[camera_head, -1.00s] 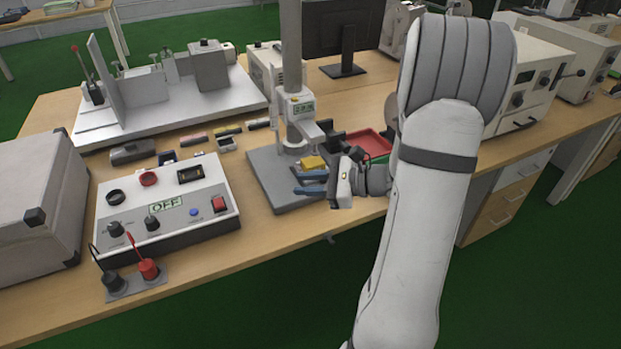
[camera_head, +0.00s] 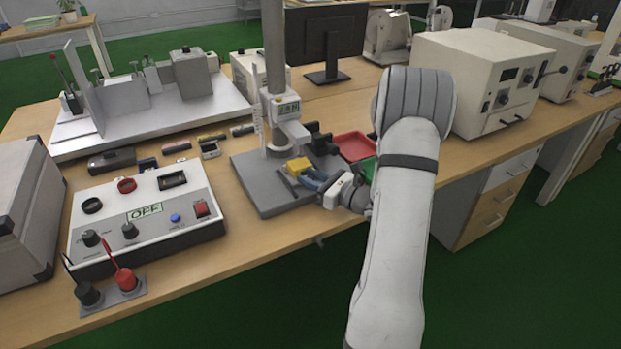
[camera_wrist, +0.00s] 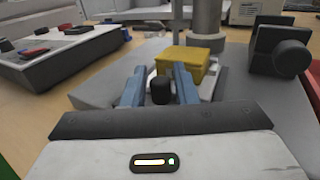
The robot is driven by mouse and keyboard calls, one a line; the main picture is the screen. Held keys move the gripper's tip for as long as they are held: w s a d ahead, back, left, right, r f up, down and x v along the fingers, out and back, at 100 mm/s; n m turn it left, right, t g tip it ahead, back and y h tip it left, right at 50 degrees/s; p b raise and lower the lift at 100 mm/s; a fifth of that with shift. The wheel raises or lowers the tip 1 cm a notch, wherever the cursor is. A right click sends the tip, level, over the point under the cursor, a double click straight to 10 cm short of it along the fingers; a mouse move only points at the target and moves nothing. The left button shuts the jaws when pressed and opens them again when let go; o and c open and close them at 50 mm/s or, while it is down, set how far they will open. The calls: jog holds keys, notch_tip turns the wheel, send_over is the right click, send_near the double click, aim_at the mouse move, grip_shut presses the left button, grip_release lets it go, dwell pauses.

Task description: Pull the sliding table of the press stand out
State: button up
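The press stand (camera_head: 278,202) has a grey base and an upright column, and stands near the bench's front edge. A yellow block (camera_head: 298,166) sits low in front of the column; it also shows in the wrist view (camera_wrist: 188,60). A pale plate, apparently the sliding table (camera_wrist: 209,88), shows partly under the block; my fingers hide much of it. A black knob (camera_wrist: 161,90) stands on the near side of the block. My gripper (camera_head: 314,180) has blue fingers. In the wrist view my gripper (camera_wrist: 158,88) is open, with the knob between its fingers and a visible gap at the left finger.
A red tray (camera_head: 354,146) and a green tray (camera_head: 368,168) lie to the right, close to my arm. A monitor (camera_head: 328,40) stands behind. The floor before the bench is clear.

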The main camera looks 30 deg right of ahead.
jog(key=shift+w, duration=0.1)
grip_shut()
dwell(0.4)
jog(key=shift+s+f, duration=0.1)
jog(key=shift+s, duration=0.2)
jog(key=s, duration=0.8)
jog(key=shift+d, duration=0.15)
grip_release()
jog(key=shift+w, duration=0.1)
jog(key=v, duration=0.8)
